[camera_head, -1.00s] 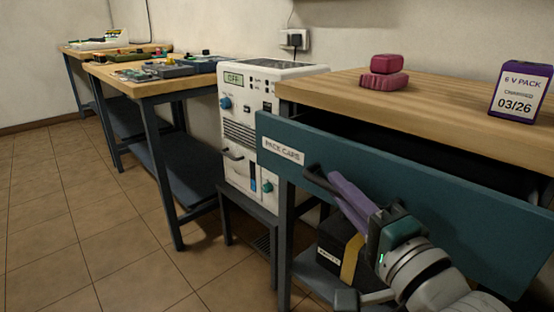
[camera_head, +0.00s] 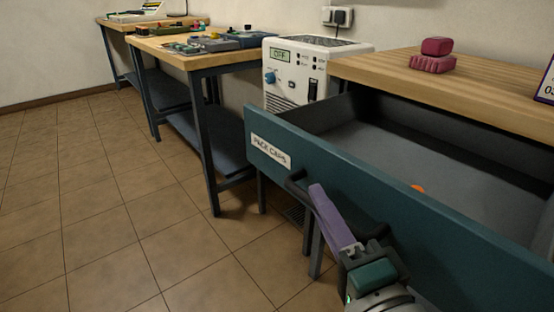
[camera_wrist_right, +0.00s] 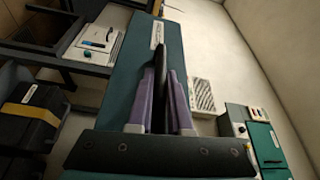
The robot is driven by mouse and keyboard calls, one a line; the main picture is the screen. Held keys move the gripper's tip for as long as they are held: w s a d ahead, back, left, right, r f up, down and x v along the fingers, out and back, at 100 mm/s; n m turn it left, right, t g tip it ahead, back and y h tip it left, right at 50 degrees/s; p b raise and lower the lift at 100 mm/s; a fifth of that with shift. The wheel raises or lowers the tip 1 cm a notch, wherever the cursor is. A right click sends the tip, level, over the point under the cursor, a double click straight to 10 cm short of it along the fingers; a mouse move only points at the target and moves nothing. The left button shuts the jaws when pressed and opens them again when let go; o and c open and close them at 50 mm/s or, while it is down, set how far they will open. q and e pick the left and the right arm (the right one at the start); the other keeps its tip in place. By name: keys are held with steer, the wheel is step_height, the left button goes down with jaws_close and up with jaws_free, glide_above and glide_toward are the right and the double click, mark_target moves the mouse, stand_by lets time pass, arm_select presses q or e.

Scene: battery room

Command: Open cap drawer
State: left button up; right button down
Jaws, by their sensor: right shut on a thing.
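The cap drawer (camera_head: 400,210), with a teal front and a white "PACK CAPS" label (camera_head: 270,152), stands well open under the wooden bench top. Its grey inside shows, with a small orange thing (camera_head: 418,188) partly hidden behind the front panel. My right gripper (camera_head: 318,190) has its purple fingers shut on the dark bar handle (camera_head: 296,184) on the drawer front. In the right wrist view the handle (camera_wrist_right: 161,90) lies between the two fingers, in front of the teal panel (camera_wrist_right: 125,85). My left gripper is not in view.
A pink two-part block (camera_head: 434,55) and a purple pack (camera_head: 546,88) stand on the bench top (camera_head: 400,75). A white charger unit reading "OFF" (camera_head: 300,75) is behind the drawer. Tool benches (camera_head: 190,55) line the wall. Tiled floor (camera_head: 90,220) at left is clear.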

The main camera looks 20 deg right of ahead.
steer(key=c, duration=0.8)
jaws_free()
steer(key=shift+c, duration=0.2)
steer(key=shift+s, duration=0.1)
steer(key=s+p, duration=0.1)
steer(key=s, duration=0.8)
steer(key=shift+s+f, duration=0.35)
steer(key=shift+s, duration=0.05)
